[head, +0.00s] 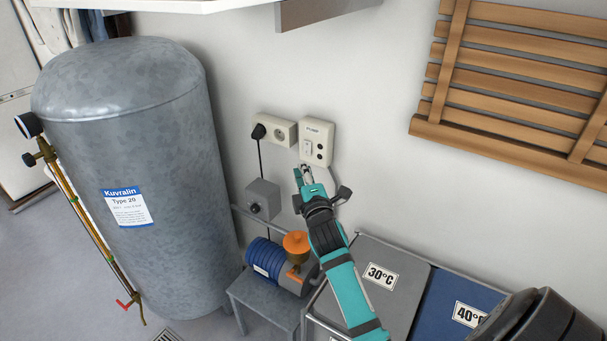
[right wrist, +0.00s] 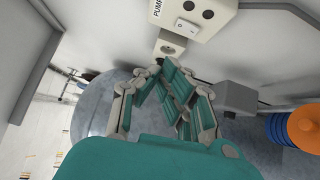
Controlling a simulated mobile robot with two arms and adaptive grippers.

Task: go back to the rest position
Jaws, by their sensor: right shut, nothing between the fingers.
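My right gripper (head: 304,175) is in the middle of the head view, at the end of a teal arm that comes up from the lower right. Its fingers are shut and empty. The fingertips are just below and left of a cream switch box (head: 316,142) marked PUMP on the wall. In the right wrist view my right gripper (right wrist: 163,72) points at the wall, and the pump switch box (right wrist: 195,18) is above it. I cannot tell whether the fingertips touch the wall. My left gripper is not in view.
A large grey tank (head: 150,170) stands at left. A socket (head: 275,130) with a black plug is beside the switch box. A blue pump (head: 265,257) with an orange cap sits on a grey stand below.

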